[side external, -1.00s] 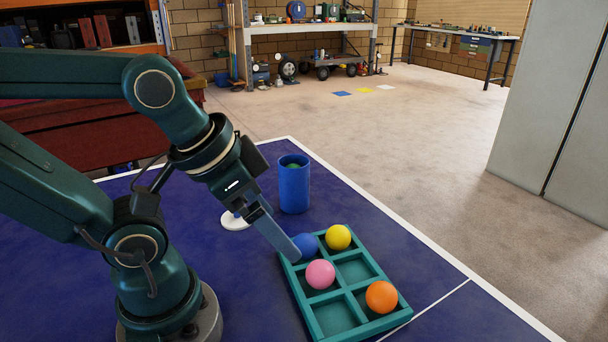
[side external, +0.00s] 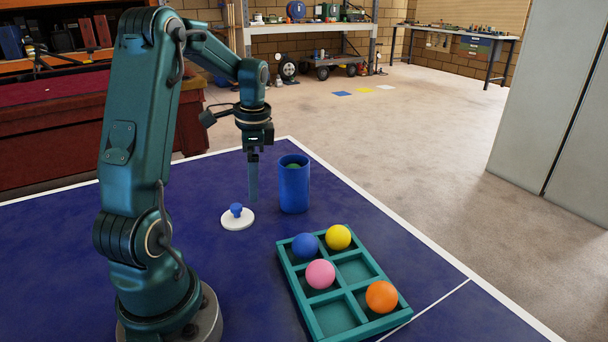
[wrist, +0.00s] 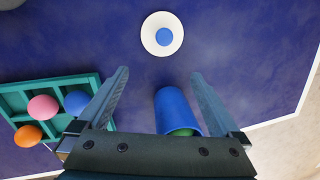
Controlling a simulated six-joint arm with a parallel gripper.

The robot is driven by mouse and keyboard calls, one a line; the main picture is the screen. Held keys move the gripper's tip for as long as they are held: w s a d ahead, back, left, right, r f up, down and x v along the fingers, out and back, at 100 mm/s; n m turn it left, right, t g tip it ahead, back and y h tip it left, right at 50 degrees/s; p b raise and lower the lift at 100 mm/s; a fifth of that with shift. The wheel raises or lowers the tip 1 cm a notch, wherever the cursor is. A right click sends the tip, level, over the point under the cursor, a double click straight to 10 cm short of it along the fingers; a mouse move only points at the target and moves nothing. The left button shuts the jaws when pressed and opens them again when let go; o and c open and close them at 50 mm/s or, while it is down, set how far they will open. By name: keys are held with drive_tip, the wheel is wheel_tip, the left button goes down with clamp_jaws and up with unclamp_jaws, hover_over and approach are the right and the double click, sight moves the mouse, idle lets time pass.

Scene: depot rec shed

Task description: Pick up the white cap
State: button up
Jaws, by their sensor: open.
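The white cap (side external: 237,221) is a flat round disc with a blue knob on top. It lies on the blue table, left of the blue cylinder (side external: 294,187). In the wrist view the white cap (wrist: 162,34) is at the top middle, beyond the fingertips. My gripper (side external: 254,198) hangs pointing down above the table, between the cap and the cylinder in the picture. In the wrist view my gripper (wrist: 158,75) is open with nothing held between its fingers. The cylinder's open top shows a green ball (wrist: 188,132) inside.
A teal tray (side external: 340,301) with compartments stands at the front right of the cap. It holds a blue ball (side external: 305,245), a yellow ball (side external: 338,237), a pink ball (side external: 320,274) and an orange ball (side external: 381,296). The table around the cap is clear.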

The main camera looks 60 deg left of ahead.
sight(236, 206)
drive_tip(key=shift+n+g+h, duration=0.4)
drive_tip(key=shift+n+h, duration=0.1)
drive_tip(key=shift+n, duration=0.3)
drive_tip(key=s+a+f, duration=0.2)
drive_tip(key=s+f, duration=0.1)
drive_tip(key=shift+s+a+f, duration=0.1)
drive_tip(key=shift+a+f, duration=0.05)
drive_tip(key=shift+f, duration=0.1)
drive_tip(key=shift+s+f, duration=0.15)
drive_tip(key=shift+f, duration=1.05)
drive_tip(key=shift+s+f, duration=0.1)
drive_tip(key=shift+f, duration=1.1)
drive_tip(key=shift+c, duration=0.3)
drive_tip(key=c, duration=0.9)
